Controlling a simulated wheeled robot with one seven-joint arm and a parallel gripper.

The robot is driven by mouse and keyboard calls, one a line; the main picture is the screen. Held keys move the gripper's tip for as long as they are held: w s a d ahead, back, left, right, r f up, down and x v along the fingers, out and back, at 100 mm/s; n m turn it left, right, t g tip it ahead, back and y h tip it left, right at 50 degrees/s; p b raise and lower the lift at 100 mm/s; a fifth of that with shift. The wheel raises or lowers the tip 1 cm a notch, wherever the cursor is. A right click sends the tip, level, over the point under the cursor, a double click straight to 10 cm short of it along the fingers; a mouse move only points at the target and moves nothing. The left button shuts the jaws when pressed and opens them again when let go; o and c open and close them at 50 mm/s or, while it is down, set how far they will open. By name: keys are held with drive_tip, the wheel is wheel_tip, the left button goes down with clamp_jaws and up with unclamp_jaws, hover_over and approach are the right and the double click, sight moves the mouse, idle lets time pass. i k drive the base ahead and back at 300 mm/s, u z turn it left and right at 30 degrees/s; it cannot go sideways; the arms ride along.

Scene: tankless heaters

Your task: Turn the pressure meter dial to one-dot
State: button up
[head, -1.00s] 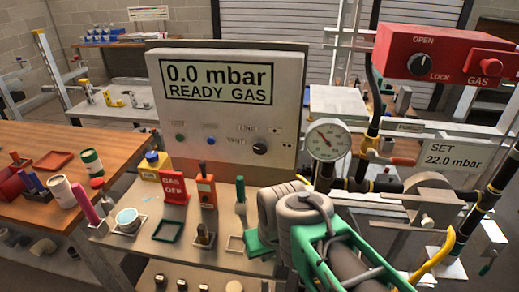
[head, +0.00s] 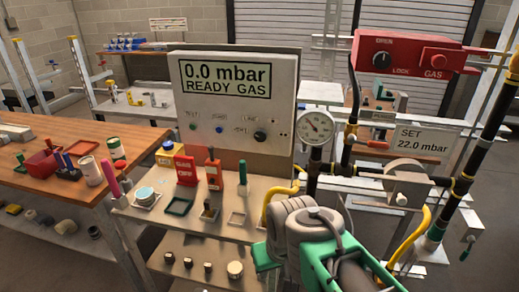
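The pressure meter is a grey panel (head: 285,70) whose display (head: 225,78) reads "0.0 mbar READY GAS". Its dial is a small black round knob (head: 260,136) at the lower right of the panel front. Small labels lie left of the knob and small dark marks (head: 283,135) lie right of it. The marks and the pointer direction are too small to read. My green and grey arm (head: 310,235) is at the lower middle, in front of and below the panel, apart from the knob. No gripper fingers can be made out.
A round gauge (head: 317,124), pipes and a red GAS box (head: 410,52) stand right of the panel. A shelf (head: 155,215) with upright red tools, a green-handled tool and a cup lies below it. A wooden table (head: 120,135) is at left.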

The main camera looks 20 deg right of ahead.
sight(261, 135)
drive_tip(key=u, duration=0.7)
drive_tip(key=i, duration=0.4)
